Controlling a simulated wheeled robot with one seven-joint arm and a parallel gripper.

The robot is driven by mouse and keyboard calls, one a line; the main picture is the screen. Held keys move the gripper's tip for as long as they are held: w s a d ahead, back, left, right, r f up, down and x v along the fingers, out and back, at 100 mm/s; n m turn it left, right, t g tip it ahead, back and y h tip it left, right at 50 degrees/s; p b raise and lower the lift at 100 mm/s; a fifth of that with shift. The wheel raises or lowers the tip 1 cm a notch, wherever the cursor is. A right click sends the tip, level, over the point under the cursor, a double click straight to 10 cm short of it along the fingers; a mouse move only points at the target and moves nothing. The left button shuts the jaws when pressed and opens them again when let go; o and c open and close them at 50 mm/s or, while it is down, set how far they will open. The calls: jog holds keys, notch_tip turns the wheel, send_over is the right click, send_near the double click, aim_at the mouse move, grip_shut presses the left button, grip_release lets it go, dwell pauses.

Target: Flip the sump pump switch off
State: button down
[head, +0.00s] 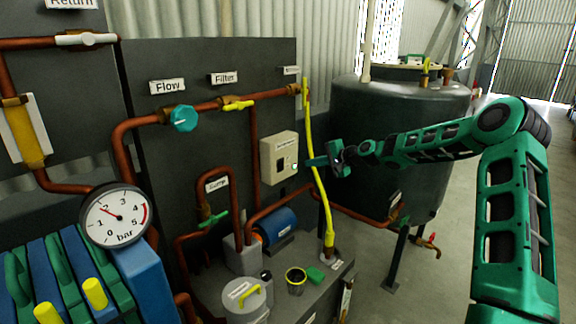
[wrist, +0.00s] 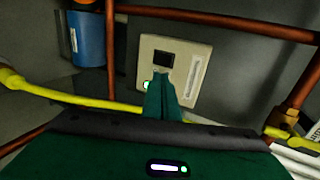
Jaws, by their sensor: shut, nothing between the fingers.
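The beige sump pump switch box (head: 280,157) is on the dark panel in the head view, with its label at the top. It also shows in the wrist view (wrist: 178,54). Its black switch (wrist: 163,60) sits beside the white label strip, and a small lit green lamp (wrist: 148,86) is near one edge. My gripper (head: 304,163) is shut and empty, just right of the box in the head view. In the wrist view the fingertips (wrist: 163,76) overlap the box below the black switch. I cannot tell whether they touch it. The switch's position is unclear.
A yellow hose (head: 318,185) hangs close by my gripper and crosses the wrist view behind the fingers. Copper pipes (head: 254,135) run beside and below the box. A blue pump (head: 277,226) sits below, and a dark tank (head: 400,125) stands right.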

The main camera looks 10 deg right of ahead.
jog(key=shift+a, duration=0.15)
send_near(281, 162)
notch_tip(281, 162, down, 3)
jog(key=w, duration=0.1)
jog(key=w+a, duration=0.2)
jog(key=shift+w+a+f, duration=0.1)
jog(key=shift+w+a, duration=0.2)
jog(key=shift+w, duration=0.1)
jog(key=shift+w+a, duration=0.3)
jog(key=shift+w, duration=0.15)
jog(key=shift+w+a, duration=0.1)
jog(key=shift+w, duration=0.05)
jog(key=shift+r, duration=0.25)
jog(key=shift+r, duration=0.65)
